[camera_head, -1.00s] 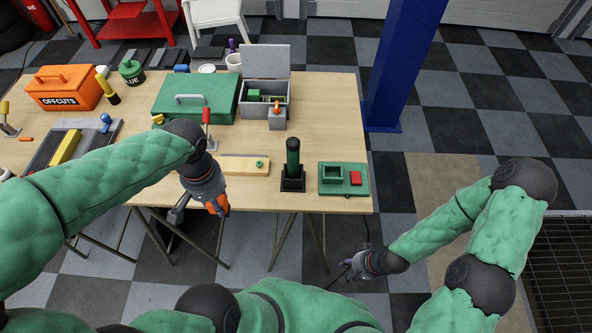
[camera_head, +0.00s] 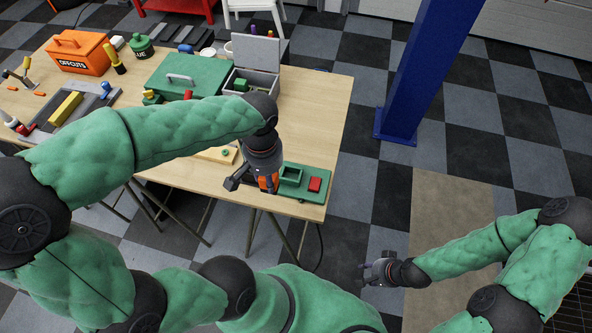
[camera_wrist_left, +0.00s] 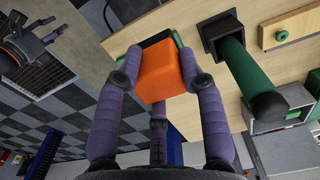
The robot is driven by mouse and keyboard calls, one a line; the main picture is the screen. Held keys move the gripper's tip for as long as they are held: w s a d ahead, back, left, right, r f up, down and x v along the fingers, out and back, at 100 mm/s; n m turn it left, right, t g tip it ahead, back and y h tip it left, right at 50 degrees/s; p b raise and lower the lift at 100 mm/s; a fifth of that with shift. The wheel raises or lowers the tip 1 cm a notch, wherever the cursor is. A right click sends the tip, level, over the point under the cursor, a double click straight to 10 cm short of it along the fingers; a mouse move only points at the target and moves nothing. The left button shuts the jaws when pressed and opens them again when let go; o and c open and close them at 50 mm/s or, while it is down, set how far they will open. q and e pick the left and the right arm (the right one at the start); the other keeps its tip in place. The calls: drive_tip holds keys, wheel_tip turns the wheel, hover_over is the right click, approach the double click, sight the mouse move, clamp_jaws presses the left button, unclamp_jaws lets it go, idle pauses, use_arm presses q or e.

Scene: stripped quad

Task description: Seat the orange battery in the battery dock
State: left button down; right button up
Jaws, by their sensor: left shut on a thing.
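My left gripper (camera_head: 258,183) is shut on the orange battery (camera_head: 268,182), a block that shows clearly between the fingers in the left wrist view (camera_wrist_left: 160,72). It is held at the left end of the green battery dock (camera_head: 290,183), which has an open square socket and a red block (camera_head: 315,184) on its plate. The battery appears beside the socket, not in it; its height above the dock is hard to tell. In the wrist view the battery hides most of the dock. My right gripper (camera_head: 366,275) is open and empty, off the table's front side.
A green cylinder in a black base (camera_wrist_left: 232,62) stands close by the held battery; my left arm hides it in the head view. A grey open box (camera_head: 262,85) and green case (camera_head: 178,82) stand behind. A blue post (camera_head: 418,70) rises beyond the table's right edge.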

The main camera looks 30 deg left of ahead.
use_arm(q)
drive_tip(key=w+f, duration=0.3)
drive_tip(key=w, duration=0.3)
drive_tip(key=b, duration=0.2)
hover_over(291, 167)
drive_tip(key=s, duration=0.2)
drive_tip(key=f, duration=0.3)
drive_tip(key=d+f, duration=0.1)
drive_tip(key=f, duration=0.1)
drive_tip(key=shift+s, duration=0.15)
drive_tip(key=shift+w+f+b, duration=0.15)
drive_tip(key=shift+f+b, duration=0.15)
drive_tip(key=shift+f, duration=0.65)
drive_tip(key=shift+w+f+b, duration=0.1)
drive_tip(key=shift+f+b, duration=0.15)
drive_tip(key=shift+f, duration=0.65)
drive_tip(key=shift+f, duration=0.15)
drive_tip(key=c, duration=0.8)
unclamp_jaws()
drive_tip(key=shift+o, duration=0.2)
drive_tip(key=shift+r, duration=0.4)
wheel_tip(291, 167, up, 12)
drive_tip(key=p, duration=0.2)
drive_tip(key=shift+f+p, duration=0.2)
drive_tip(key=shift+p, duration=0.2)
